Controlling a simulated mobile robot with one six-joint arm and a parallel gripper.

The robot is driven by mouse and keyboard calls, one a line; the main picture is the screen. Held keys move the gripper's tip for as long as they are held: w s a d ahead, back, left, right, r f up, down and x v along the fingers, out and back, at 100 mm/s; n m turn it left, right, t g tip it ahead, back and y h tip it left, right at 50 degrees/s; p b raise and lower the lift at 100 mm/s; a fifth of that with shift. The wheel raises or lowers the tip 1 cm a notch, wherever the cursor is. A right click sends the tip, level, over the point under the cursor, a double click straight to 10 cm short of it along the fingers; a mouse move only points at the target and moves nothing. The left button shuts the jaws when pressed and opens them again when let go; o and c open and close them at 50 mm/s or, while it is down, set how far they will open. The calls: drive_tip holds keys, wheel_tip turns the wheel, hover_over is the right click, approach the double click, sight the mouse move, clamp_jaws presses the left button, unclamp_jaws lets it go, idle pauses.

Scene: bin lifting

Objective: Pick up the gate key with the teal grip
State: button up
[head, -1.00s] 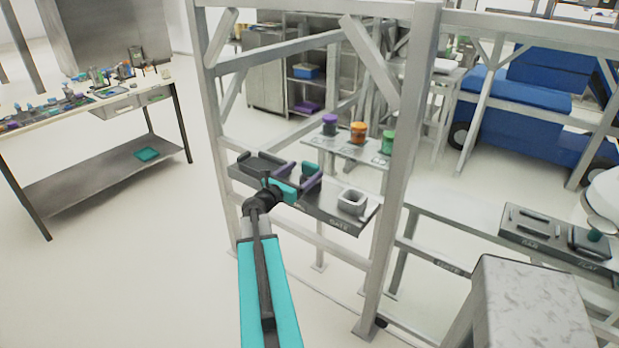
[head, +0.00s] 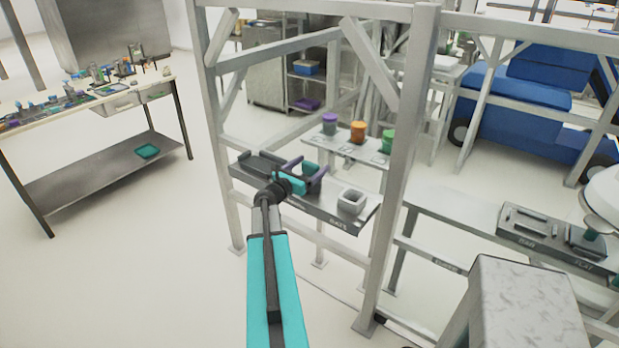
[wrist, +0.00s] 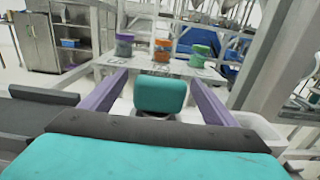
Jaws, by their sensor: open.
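The gate key's teal grip (wrist: 160,94) stands up in the middle of the wrist view, on a darker base that is mostly hidden. My gripper (wrist: 160,80) is open, with one purple finger on each side of the grip and a visible gap on both sides. In the head view my gripper (head: 306,170) is over the dark shelf marked GATE (head: 322,210), and the teal grip (head: 312,168) shows just between and beyond the fingers. The key's lower part is hidden.
A white square bin (head: 351,201) stands on the shelf to the right. Purple (head: 329,122), orange (head: 358,130) and green (head: 388,140) containers stand on a plate behind. A grey frame post (head: 400,180) rises close to the right.

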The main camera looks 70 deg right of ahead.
drive_tip(key=c, duration=1.3)
drive_tip(key=shift+r, duration=0.2)
drive_tip(key=shift+r+b, duration=0.45)
drive_tip(key=shift+r, duration=0.75)
wheel_tip(320, 180, up, 4)
drive_tip(key=shift+r+b, duration=0.15)
drive_tip(key=shift+b, duration=0.35)
drive_tip(key=shift+b+v, duration=0.75)
drive_tip(key=shift+v, duration=8.25)
